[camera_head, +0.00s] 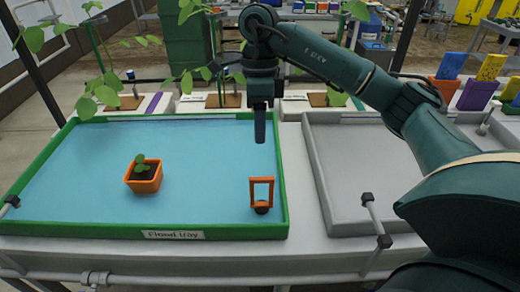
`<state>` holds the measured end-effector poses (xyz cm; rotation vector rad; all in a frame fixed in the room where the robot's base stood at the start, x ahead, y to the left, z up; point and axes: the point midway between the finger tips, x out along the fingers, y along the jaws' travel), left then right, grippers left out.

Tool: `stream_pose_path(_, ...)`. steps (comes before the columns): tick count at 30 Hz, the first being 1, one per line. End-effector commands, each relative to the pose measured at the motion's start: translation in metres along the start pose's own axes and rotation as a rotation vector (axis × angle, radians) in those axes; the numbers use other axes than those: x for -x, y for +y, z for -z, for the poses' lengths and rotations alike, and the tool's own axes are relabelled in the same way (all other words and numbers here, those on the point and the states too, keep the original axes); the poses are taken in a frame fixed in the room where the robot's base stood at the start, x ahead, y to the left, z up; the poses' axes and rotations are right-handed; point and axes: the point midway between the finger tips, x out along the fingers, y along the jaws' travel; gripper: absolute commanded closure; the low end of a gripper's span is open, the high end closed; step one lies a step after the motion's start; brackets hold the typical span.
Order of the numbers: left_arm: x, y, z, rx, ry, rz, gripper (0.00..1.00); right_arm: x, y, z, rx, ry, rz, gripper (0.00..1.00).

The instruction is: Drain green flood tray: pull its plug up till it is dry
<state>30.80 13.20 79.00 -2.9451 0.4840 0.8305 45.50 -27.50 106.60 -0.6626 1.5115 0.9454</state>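The green flood tray (282,190) holds a sheet of blue water and bears a "Flood tray" label on its front rim. The plug (262,208) is a dark knob with an orange loop handle (262,181). It stands upright near the tray's front right corner, with water around it. My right gripper (260,138) points down over the right part of the tray, behind and above the plug handle in the picture, and apart from it. Its fingers show edge-on as one dark strip, so their opening is hidden. My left gripper is out of view.
An orange pot (144,178) with a seedling sits in the tray, left of the plug. A grey, empty-looking tray (318,172) lies to the right, partly behind my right arm. Potted plants line the back edge. White pipes (150,279) run along the front.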

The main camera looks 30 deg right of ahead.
Motion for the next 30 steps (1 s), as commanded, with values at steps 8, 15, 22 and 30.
stream_pose_path(8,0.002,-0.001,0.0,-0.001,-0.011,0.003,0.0,0.025,0.0,0.0,-0.001,0.001,0.0,0.66)
stream_pose_path(15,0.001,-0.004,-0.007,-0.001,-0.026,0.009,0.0,0.025,0.0,0.0,-0.001,0.001,-0.001,0.66)
stream_pose_path(22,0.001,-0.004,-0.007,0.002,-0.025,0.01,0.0,0.025,0.0,0.0,-0.001,0.001,-0.001,0.66)
stream_pose_path(30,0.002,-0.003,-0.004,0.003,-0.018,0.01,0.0,0.001,0.021,-0.04,0.064,-0.14,-0.072,0.66)
